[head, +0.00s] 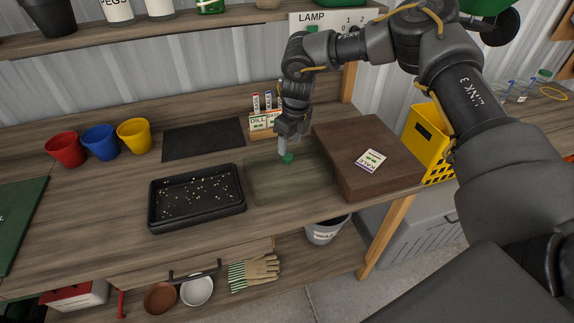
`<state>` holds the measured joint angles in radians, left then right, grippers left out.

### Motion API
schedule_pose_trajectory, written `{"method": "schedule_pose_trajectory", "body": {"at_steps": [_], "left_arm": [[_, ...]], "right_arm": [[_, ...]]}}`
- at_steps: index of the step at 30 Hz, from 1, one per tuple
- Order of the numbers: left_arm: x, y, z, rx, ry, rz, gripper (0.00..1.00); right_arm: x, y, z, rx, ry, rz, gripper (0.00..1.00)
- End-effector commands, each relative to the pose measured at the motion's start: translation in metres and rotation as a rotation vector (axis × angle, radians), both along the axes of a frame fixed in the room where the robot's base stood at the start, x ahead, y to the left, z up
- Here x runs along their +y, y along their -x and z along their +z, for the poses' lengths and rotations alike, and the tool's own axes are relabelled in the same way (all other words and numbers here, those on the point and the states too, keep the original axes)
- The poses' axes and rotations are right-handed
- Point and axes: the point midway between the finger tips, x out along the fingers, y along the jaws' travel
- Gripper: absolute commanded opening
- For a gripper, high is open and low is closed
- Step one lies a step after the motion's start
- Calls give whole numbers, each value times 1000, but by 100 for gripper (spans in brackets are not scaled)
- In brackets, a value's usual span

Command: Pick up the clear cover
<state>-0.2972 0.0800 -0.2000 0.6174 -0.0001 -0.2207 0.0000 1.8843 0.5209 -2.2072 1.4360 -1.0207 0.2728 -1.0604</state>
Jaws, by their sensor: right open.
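The clear cover (278,182) is a see-through, faintly green rectangle on the wooden bench, between the black seed tray and the brown block. A small green knob (287,158) shows near its back edge. My right gripper (285,149) points down right at the knob, with its jaws open. I cannot tell whether its fingers touch the knob. The gripper and wrist hide part of the cover's back edge. My left gripper is not in view.
A black tray (154,212) with scattered seeds sits left of the cover. A brown block (345,140) bearing a KALE packet (370,160) stands close on the right. Behind are labelled packets (262,122) and a dark mat (203,140). A shelf (150,35) runs above.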

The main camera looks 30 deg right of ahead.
Motion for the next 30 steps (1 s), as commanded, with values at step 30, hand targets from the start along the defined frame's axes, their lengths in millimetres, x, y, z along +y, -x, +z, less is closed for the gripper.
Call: {"method": "schedule_pose_trajectory", "body": {"at_steps": [30], "left_arm": [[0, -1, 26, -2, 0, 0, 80]], "right_arm": [[5, -6, -51, 0, 0, -1, 17]]}}
